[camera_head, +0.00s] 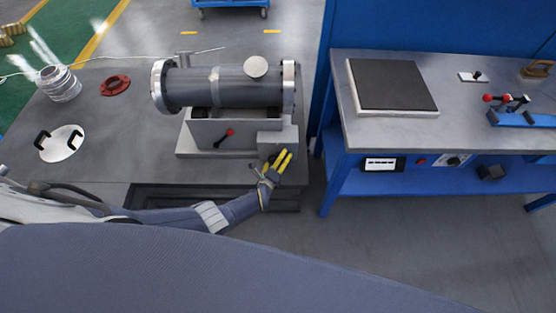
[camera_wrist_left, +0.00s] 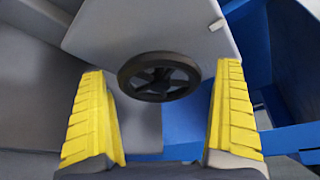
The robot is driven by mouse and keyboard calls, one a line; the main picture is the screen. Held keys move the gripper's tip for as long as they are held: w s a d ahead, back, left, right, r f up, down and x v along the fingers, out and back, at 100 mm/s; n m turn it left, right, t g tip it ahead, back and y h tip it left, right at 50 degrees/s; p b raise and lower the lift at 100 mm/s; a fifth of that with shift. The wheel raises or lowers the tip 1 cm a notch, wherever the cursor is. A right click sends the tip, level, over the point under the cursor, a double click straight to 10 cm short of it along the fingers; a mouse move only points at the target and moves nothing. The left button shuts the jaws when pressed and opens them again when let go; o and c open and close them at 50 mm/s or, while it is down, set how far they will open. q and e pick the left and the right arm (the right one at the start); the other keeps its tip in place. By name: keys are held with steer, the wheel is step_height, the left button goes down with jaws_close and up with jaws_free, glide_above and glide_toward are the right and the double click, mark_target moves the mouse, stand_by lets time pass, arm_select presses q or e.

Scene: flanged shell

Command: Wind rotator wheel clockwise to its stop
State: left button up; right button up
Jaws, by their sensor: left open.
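The rotator wheel (camera_wrist_left: 158,77) is a small black spoked handwheel. In the left wrist view it sits on the grey face of a housing, ahead of and between my two yellow fingers. My left gripper (camera_wrist_left: 160,125) is open, with a finger on each side below the wheel. I cannot tell whether either finger touches it. In the head view my left gripper (camera_head: 279,160) is at the lower right of the grey stand, by its box-shaped housing (camera_head: 279,139). The wheel is hidden in that view. The flanged shell (camera_head: 225,87) lies horizontally on the stand. My right gripper is not in view.
A red-knobbed lever (camera_head: 224,138) is on the stand's front. A white disc with two black handles (camera_head: 62,143), a red flange (camera_head: 115,85) and a metal coil-like cylinder (camera_head: 58,83) are on the left table. A blue workbench (camera_head: 400,135) stands to the right across a gap.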

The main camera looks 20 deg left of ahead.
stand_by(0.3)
arm_select(q)
steer(key=c, duration=1.2)
steer(key=shift+s+d+f+m+g+y, duration=0.1)
steer(key=shift+m+g+y, duration=0.5)
steer(key=shift+m, duration=0.6)
steer(key=shift+c, duration=0.2)
steer(key=shift+f+m+g+y, duration=0.1)
steer(key=shift+m+g+y, duration=0.2)
steer(key=shift+m+y, duration=0.55)
steer(key=shift+m, duration=0.45)
steer(key=shift+s, duration=0.1)
